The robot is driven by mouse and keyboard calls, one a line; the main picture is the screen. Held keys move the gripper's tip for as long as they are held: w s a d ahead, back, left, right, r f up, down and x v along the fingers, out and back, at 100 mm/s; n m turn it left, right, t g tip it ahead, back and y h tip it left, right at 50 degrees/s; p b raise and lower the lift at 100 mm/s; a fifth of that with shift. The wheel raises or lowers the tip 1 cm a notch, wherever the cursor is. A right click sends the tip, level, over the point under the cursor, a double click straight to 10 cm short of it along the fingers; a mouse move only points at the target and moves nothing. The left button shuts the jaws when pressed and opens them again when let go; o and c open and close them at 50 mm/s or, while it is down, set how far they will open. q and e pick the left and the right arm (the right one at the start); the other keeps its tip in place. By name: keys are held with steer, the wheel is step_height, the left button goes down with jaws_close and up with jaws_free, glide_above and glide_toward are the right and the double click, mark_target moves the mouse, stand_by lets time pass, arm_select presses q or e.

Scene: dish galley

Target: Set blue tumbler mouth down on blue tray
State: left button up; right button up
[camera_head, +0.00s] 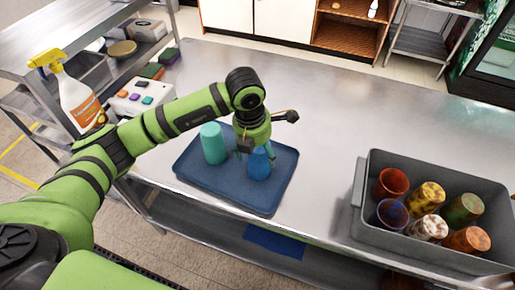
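The blue tumbler (258,167) stands at the right part of the blue tray (235,195), seemingly mouth down. Its upper part is partly hidden by my gripper, and I cannot see clearly whether its base rests fully on the tray. My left gripper (257,150) points down over it, with its fingers on either side and closed against it. A teal tumbler (213,143) stands mouth down on the left part of the same tray. My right gripper is not in view.
A grey bin (375,167) at the right holds several coloured tumblers. A spray bottle (75,100) and a white box with coloured buttons (138,98) are at the left. The steel counter (325,110) is clear between tray and bin. A blue sheet (274,242) lies below.

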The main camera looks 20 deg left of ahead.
arm_select(q)
steer(key=shift+r, duration=0.15)
steer(key=shift+r, duration=0.2)
steer(key=r+b, duration=0.1)
steer(key=r, duration=0.2)
steer(key=r+b, duration=0.1)
steer(key=r, duration=0.3)
steer(key=s+r+b, duration=0.1)
steer(key=r, duration=0.2)
steer(key=shift+s+a+r+b, duration=0.1)
steer(key=shift+a+r+b, duration=0.05)
steer(key=shift+a+b, duration=0.25)
steer(key=shift+s+r, duration=0.1)
steer(key=shift+r, duration=0.45)
